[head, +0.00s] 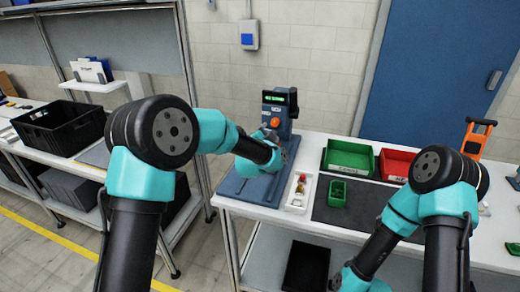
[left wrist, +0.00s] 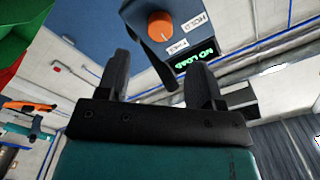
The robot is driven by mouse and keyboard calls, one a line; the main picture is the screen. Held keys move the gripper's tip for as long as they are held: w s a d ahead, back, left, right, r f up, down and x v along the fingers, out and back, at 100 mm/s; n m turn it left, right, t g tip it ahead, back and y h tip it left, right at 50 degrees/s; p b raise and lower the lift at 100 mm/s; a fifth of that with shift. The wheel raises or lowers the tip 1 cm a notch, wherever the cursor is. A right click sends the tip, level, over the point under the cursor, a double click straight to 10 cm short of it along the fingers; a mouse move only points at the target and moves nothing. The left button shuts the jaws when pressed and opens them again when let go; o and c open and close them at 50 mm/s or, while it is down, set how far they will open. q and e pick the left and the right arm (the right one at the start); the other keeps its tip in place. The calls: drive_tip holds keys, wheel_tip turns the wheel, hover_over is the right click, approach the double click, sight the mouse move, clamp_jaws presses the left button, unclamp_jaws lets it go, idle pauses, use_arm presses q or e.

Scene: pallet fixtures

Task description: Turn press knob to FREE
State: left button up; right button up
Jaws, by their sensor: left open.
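The blue press (head: 282,108) stands on the white bench, with a lit green display (head: 274,97) and an orange knob (head: 275,122) on its front. In the left wrist view the knob (left wrist: 160,24) sits beside two small white labels; one reads HOLD, and the other is hard to read. The display (left wrist: 195,55) there reads NO LOAD. My left gripper (head: 274,133) is close in front of the press, just below the knob. Its two fingers (left wrist: 158,66) are apart with nothing between them, and the knob lies beyond their tips.
A white tray with small parts (head: 298,192) lies right of the press base. A green bin (head: 348,157), a red bin (head: 396,164) and a small green box (head: 337,193) stand further right. A dark mat (head: 350,212) has bare room. A black crate (head: 62,126) is at left.

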use_arm(q)
drive_tip(key=v, duration=0.9)
drive_tip(key=shift+s, duration=0.4)
drive_tip(key=shift+a, duration=0.15)
drive_tip(key=s+a+f+g, duration=0.2)
drive_tip(key=s+f, duration=0.1)
drive_tip(key=f, duration=0.2)
drive_tip(key=s+a+f+g, duration=0.2)
drive_tip(key=s+f+g, duration=0.1)
drive_tip(key=s+f, duration=0.1)
drive_tip(key=s+a+f+g, duration=0.1)
drive_tip(key=s+f+g, duration=0.1)
drive_tip(key=s+f, duration=0.2)
drive_tip(key=shift+a+f+h, duration=0.15)
drive_tip(key=shift+a+f, duration=0.05)
drive_tip(key=shift+f, duration=0.4)
drive_tip(key=shift+a+f+h, duration=0.15)
drive_tip(key=shift+a+f, duration=0.05)
drive_tip(key=shift+f, duration=0.35)
drive_tip(key=s+a+f+n+g, duration=0.4)
drive_tip(key=s+a+f+n, duration=0.2)
drive_tip(key=s+f, duration=0.4)
drive_tip(key=s+a+f+n+g+y, duration=0.1)
drive_tip(key=s+a+f+n+g, duration=0.4)
drive_tip(key=s+f, duration=0.6)
wheel_tip(320, 180, down, 4)
drive_tip(key=a+n, duration=0.1)
drive_tip(key=n, duration=0.1)
drive_tip(key=shift+s+n+g, duration=0.3)
drive_tip(key=shift+n, duration=0.1)
